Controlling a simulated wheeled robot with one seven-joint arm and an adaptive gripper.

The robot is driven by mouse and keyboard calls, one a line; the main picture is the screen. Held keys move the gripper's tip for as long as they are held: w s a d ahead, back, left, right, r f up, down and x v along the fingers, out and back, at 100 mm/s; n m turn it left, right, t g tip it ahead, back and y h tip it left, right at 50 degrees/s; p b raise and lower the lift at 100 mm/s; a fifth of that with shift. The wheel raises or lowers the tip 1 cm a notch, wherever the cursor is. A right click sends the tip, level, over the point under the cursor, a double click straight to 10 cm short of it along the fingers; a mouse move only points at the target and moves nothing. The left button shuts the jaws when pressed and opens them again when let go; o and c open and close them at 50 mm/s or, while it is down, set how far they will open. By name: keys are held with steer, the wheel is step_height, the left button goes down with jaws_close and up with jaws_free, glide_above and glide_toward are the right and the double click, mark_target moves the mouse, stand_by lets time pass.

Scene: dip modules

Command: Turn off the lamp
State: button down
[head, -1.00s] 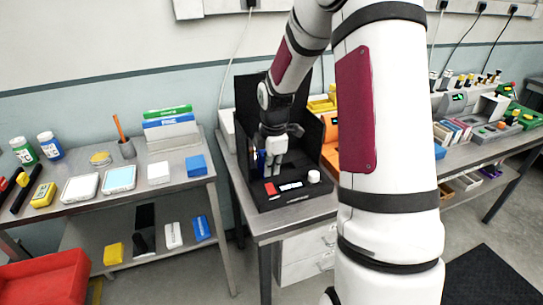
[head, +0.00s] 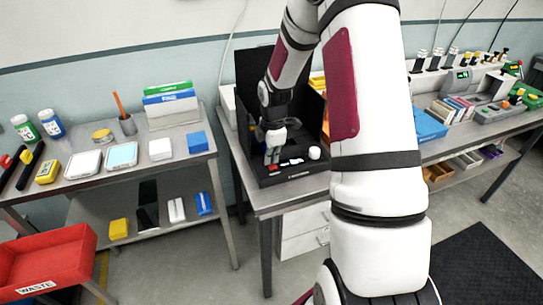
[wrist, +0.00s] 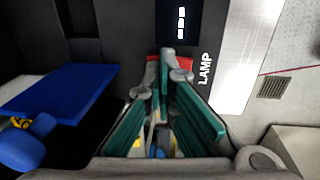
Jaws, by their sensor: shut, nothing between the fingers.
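A black open-fronted box (head: 301,177) stands on the metal bench, with a row of controls along its front. A red switch (wrist: 152,57) shows beside the white word LAMP (wrist: 204,68) in the wrist view. My gripper (wrist: 168,75) is shut and empty, its fingertips over the red switch and hiding much of it. I cannot tell whether they touch it. In the head view my gripper (head: 271,160) points down at the box's front left. A small display with white marks (wrist: 181,22) lies next to the switch. A lit lamp is not clearly visible.
A blue slab (wrist: 62,90) and a blue rounded part (wrist: 28,143) lie close beside my gripper. A white knob (head: 314,153) stands at the box's front right. The left bench (head: 130,185) carries bottles and small boxes; a red waste bin (head: 45,265) is in front.

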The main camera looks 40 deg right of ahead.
steer(key=shift+s+f, duration=0.1)
steer(key=shift+s, duration=0.1)
steer(key=shift+s+a+p, duration=0.25)
steer(key=shift+s+p, duration=0.35)
steer(key=shift+s, duration=0.05)
